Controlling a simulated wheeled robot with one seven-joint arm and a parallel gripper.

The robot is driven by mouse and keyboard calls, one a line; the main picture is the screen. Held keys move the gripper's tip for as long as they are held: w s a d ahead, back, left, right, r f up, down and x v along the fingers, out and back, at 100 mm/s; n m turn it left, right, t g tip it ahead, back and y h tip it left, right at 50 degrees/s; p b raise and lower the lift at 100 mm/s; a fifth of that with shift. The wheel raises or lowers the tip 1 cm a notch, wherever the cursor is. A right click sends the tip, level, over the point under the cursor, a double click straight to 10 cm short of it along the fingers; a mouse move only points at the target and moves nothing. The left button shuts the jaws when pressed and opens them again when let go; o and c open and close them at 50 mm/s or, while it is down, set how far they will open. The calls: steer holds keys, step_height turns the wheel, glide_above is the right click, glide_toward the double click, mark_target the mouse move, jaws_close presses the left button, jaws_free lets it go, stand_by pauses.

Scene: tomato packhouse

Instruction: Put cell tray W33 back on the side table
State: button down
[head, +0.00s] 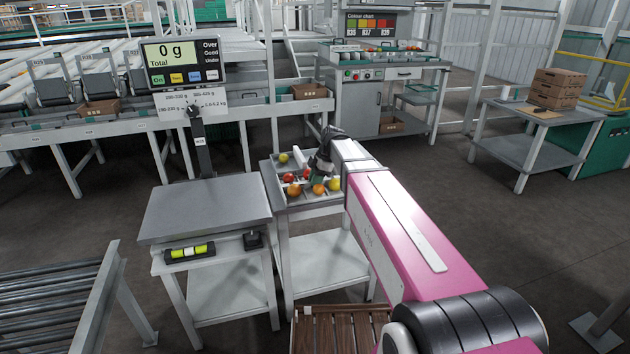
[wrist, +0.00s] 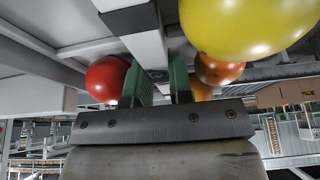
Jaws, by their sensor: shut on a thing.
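The grey cell tray (head: 271,180) is at the small white side table (head: 318,212), right of the scale; I cannot tell whether it rests on the top or hangs just above it. Red, orange and yellow tomatoes lie in its cells; no tray label is readable. My gripper (head: 319,172) is over the tray's middle, its fingertips partly hidden by my wrist. In the wrist view my gripper's green fingers (wrist: 160,86) are shut on a grey part of the tray (wrist: 146,45), with a red tomato and a large yellow one close beside them.
The scale platform (head: 205,208) stands directly left of the side table; its display (head: 181,62) reads 0 g. A slatted wooden surface (head: 335,330) is low in front. A bench with a colour chart (head: 371,24) stands behind. Another table (head: 535,150) with brown boxes is at right.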

steer(key=shift+f, duration=0.1)
steer(key=c, duration=1)
jaws_free()
steer(key=v, duration=1.2)
steer(key=shift+d, duration=0.1)
